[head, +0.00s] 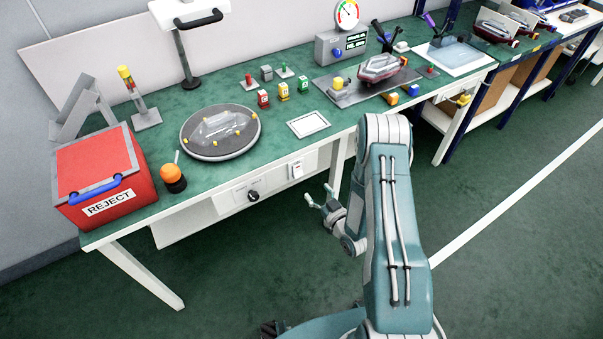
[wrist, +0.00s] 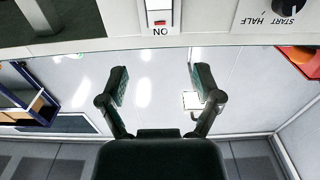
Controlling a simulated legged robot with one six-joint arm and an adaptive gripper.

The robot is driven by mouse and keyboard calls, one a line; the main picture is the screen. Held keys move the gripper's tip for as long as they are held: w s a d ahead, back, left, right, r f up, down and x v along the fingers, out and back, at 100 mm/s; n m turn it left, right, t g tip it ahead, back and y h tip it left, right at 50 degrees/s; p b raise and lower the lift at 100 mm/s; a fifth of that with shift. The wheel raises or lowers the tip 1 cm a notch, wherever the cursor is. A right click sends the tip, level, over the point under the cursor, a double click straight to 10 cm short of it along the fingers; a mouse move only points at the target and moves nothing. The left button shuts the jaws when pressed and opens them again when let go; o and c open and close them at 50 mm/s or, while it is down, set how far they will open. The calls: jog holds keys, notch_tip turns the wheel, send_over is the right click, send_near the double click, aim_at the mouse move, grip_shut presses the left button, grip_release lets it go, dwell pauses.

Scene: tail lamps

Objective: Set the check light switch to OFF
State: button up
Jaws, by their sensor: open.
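The check light switch looks to be the small white rocker switch (head: 297,169) on the bench's front panel. In the wrist view the switch (wrist: 160,8) is at the top edge, partly cut off, with a red band beside a label that reads ON upside down. I cannot tell its exact tilt. My gripper (head: 317,193) is in front of the bench, right of and a little below the switch in the head view. Its two fingers (wrist: 158,78) are wide apart with nothing between them, and they do not touch the switch.
A black rotary knob (head: 253,196) is left of the switch. The green bench top (head: 245,162) overhangs the panel and carries a round grey stand (head: 187,143), a white frame (head: 291,128) and a red reject bin (head: 72,165). The floor before the bench is clear.

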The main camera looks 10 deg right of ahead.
aim_at(298, 167)
jog(key=x, duration=1)
jog(key=shift+w+a, duration=0.1)
jog(key=shift+w, duration=0.3)
